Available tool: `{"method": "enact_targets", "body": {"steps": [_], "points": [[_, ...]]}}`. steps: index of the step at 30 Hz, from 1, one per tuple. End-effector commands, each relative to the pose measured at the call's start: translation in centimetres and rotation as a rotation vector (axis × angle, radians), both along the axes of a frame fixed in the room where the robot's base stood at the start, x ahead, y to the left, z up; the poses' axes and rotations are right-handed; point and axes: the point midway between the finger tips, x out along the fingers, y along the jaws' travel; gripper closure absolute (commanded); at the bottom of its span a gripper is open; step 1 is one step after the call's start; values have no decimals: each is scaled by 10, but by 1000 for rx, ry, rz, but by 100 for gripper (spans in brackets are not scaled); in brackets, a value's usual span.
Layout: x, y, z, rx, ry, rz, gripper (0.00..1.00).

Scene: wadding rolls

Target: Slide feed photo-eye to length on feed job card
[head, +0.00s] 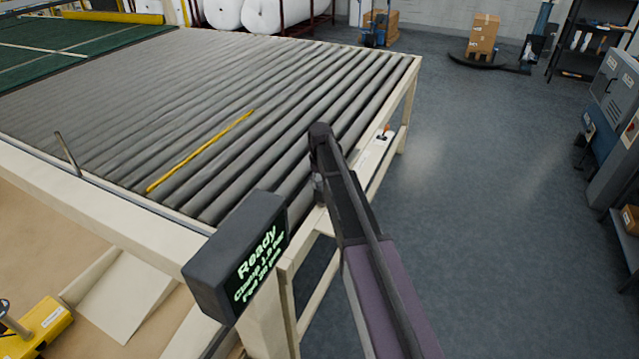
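A small dark part with an orange top (385,131) sits on the right rail of the roller table. It may be the feed photo-eye, but it is too small to be sure. A pale plate or card (372,152) lies beside it, with no readable writing. I cannot identify the feed job card. My arm (372,262) reaches up from the bottom over the table's near right corner. No gripper fingers show, so I cannot see whether they touch anything.
The roller table (225,95) fills the left and centre, with a yellow strip (200,150) across its rollers. A dark display (240,258) at its near corner reads "Ready" above smaller lines. Grey floor (480,200) is clear to the right, before a grey cabinet (612,100).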

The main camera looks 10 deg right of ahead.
Motion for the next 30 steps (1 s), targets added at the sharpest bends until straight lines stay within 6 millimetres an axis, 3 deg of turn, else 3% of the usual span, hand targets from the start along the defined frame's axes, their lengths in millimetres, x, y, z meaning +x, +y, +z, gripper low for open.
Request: {"method": "enact_targets", "body": {"steps": [1,2,3,8,18,27,28,30], "points": [[0,0,0,0,0,0,89],[0,0,0,0,0,0,98],[0,0,0,0,0,0,100],[3,-2,0,0,0,0,100],[40,-28,0,0,0,-1,100],[40,-30,0,0,0,0,100],[40,-29,0,0,0,0,53],[40,-29,0,0,0,0,32]]}}
